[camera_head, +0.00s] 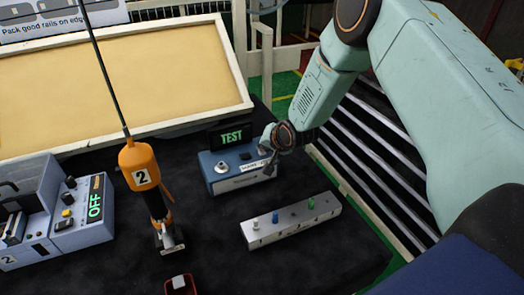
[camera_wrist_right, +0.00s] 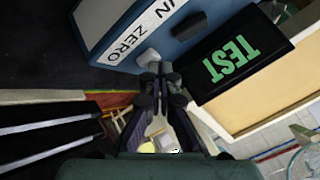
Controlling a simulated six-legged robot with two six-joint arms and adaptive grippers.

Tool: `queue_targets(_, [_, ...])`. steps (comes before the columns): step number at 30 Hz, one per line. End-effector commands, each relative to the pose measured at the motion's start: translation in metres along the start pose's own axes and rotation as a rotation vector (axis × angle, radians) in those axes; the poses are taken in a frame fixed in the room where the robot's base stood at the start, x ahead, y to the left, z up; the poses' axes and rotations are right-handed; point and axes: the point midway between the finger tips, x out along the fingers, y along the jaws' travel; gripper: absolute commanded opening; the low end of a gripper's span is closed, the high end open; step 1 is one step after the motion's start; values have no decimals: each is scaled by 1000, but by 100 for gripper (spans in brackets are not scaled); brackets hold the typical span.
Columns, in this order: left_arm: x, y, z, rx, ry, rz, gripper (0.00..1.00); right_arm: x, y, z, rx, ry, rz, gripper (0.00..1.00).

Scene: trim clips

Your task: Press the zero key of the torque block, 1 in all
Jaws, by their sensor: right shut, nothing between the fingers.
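The torque block (camera_head: 240,182) is a blue box on the dark table, with a black display (camera_head: 231,136) reading TEST in green behind it. In the right wrist view the block (camera_wrist_right: 117,22) carries a white label with ZERO and part of another word. My right gripper (camera_head: 269,166) is at the block's right end. Its fingertips (camera_wrist_right: 160,80) are together and empty, close to the pale key; I cannot tell whether they touch it. My left gripper is not in view.
An orange driver (camera_head: 140,165) marked 2 hangs left of the block. A grey rail (camera_head: 290,222) with small coloured pegs lies in front. A grey-blue device (camera_head: 82,231) reading OFF stands at left. A red bin (camera_head: 180,285) is at the front edge.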

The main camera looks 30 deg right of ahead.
Motion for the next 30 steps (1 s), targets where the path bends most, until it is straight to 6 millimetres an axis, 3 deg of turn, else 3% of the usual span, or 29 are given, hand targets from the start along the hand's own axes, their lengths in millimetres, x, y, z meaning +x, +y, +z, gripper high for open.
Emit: queue_targets(30, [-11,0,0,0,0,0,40,-11,-8,-10,0,0,0,0])
